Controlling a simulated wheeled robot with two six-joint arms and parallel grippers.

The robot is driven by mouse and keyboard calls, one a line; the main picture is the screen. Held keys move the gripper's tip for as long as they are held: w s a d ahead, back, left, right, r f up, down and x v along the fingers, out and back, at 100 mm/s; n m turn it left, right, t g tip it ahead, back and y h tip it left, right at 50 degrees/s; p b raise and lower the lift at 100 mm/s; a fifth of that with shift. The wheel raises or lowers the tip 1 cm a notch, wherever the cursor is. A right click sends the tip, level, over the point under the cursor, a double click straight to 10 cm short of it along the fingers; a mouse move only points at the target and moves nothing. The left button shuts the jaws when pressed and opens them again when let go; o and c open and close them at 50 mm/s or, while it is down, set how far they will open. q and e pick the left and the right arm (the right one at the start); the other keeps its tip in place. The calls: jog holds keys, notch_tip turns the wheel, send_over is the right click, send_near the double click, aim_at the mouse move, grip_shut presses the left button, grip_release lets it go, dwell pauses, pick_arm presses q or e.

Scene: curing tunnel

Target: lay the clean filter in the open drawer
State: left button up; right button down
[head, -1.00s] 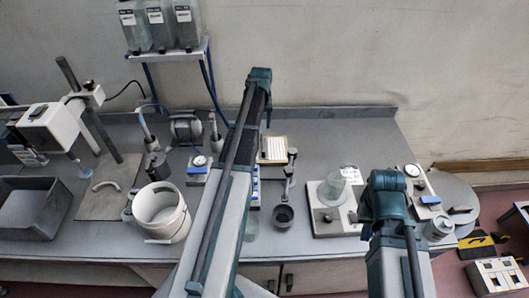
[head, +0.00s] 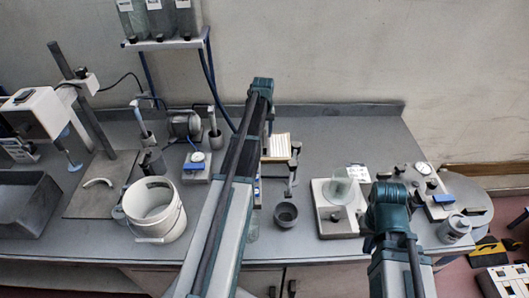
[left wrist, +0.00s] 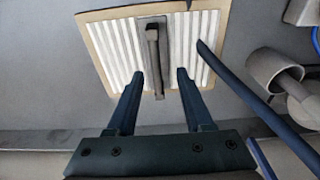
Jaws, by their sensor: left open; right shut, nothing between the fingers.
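The clean filter, with white pleats and a tan frame, lies on the grey bench in the head view (head: 278,146), partly hidden by my left arm. It also shows in the left wrist view (left wrist: 115,40), with a dark upright handle (left wrist: 154,50) at its middle. My left gripper (left wrist: 159,74) is open, its two fingers on either side of the handle, with gaps visible on both sides. The left fingers are hidden in the head view. My right arm is at the lower right, but its gripper does not show. I cannot make out an open drawer.
A white bucket (head: 155,209) stands left of my left arm. A dark bowl (head: 286,214) and a scale with a clear beaker (head: 341,187) stand to the right. A grey metal holder (left wrist: 273,70) is right of the filter. A grey tray (head: 22,205) is far left.

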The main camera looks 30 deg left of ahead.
aim_at(265, 138)
pick_arm(q)
jog(key=f+b, duration=0.2)
jog(key=w+f+b, duration=0.1)
jog(key=f+b, duration=0.2)
jog(key=shift+f, duration=0.1)
grip_shut()
dwell(0.3)
